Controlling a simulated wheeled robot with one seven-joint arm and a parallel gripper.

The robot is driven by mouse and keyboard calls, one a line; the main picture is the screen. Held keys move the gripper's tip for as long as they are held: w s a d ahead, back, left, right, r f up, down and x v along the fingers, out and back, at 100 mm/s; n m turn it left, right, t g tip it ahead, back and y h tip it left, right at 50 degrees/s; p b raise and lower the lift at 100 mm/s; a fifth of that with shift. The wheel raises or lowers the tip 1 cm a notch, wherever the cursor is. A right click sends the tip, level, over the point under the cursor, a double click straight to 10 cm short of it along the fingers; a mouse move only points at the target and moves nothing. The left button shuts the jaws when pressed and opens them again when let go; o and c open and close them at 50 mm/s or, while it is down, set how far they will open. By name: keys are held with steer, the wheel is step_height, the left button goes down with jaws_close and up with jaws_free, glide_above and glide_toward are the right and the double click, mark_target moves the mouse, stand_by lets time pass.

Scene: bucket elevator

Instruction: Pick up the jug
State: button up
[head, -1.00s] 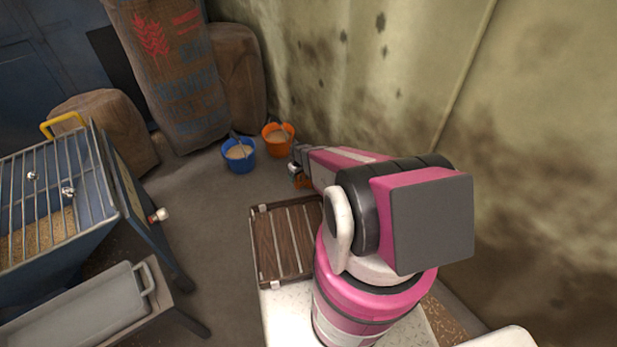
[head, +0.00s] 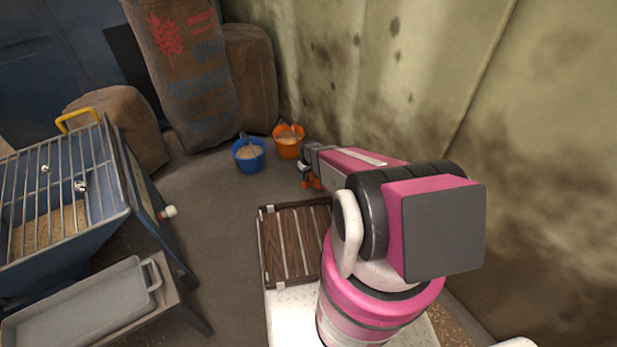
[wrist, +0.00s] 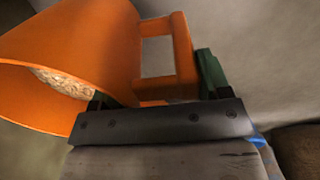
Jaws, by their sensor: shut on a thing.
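The orange jug (wrist: 90,45) fills the left of the wrist view, tilted, with pale grain showing in its mouth. Its squared handle (wrist: 178,48) lies between the green-padded fingers of my gripper (wrist: 163,82), which is shut on the jug. In the head view, my gripper (head: 308,163) is at the end of my pink arm, and a small part of the jug (head: 312,183) shows below it. Most of the jug is hidden there by my arm.
An orange bucket (head: 287,149) and a blue bucket (head: 249,164) of grain stand by the sacks (head: 190,75) and wall. A slatted wooden crate (head: 293,245) lies nearer. A barred hopper (head: 60,220) and grey tray (head: 90,305) are left. Floor between is clear.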

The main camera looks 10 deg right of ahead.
steer(key=s+a+r, duration=0.6)
steer(key=a+r, duration=0.2)
steer(key=a, duration=0.1)
steer(key=shift+s+a+r, duration=0.25)
steer(key=shift+a+r, duration=0.05)
steer(key=shift+a, duration=0.05)
